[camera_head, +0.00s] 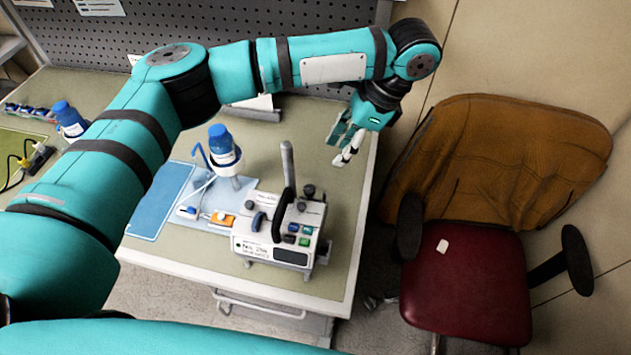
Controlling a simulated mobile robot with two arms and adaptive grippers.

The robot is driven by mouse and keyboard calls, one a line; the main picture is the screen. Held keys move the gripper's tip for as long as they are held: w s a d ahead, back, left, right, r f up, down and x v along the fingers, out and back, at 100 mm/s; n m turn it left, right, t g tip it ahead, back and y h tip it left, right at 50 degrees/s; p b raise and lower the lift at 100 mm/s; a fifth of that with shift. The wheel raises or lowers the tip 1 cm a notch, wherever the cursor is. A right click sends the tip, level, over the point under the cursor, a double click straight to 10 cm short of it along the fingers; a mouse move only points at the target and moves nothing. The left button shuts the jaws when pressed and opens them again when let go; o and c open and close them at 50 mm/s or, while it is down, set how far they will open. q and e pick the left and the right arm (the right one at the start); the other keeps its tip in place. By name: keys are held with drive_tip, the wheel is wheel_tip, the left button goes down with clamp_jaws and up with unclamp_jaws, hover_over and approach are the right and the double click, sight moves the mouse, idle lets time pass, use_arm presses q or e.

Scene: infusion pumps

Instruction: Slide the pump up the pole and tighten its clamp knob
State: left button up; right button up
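The pump (272,246) is a white box with a dark screen, coloured buttons and a black handle, near the table's front edge. A short grey pole (288,165) rises behind it. Dark knobs (309,190) sit at the top right of the pump; I cannot tell which one is the clamp knob. My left gripper (345,157) points down over the table's right side, behind and to the right of the pump and apart from it. My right gripper is out of view.
A blue-capped bottle (223,146) stands in a holder left of the pole. A blue mat (161,200) lies on the table (336,261). A chair (468,275) stands to the right. A pegboard (201,31) is behind. The table's right strip is clear.

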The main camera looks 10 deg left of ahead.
sight(312, 188)
use_arm(q)
drive_tip(key=p+x, duration=0.3)
drive_tip(key=x, duration=0.9)
drive_tip(key=shift+a+f, duration=0.15)
drive_tip(key=shift+f, duration=0.2)
drive_tip(key=shift+a+f, duration=0.15)
drive_tip(key=shift+f, duration=0.35)
clamp_jaws()
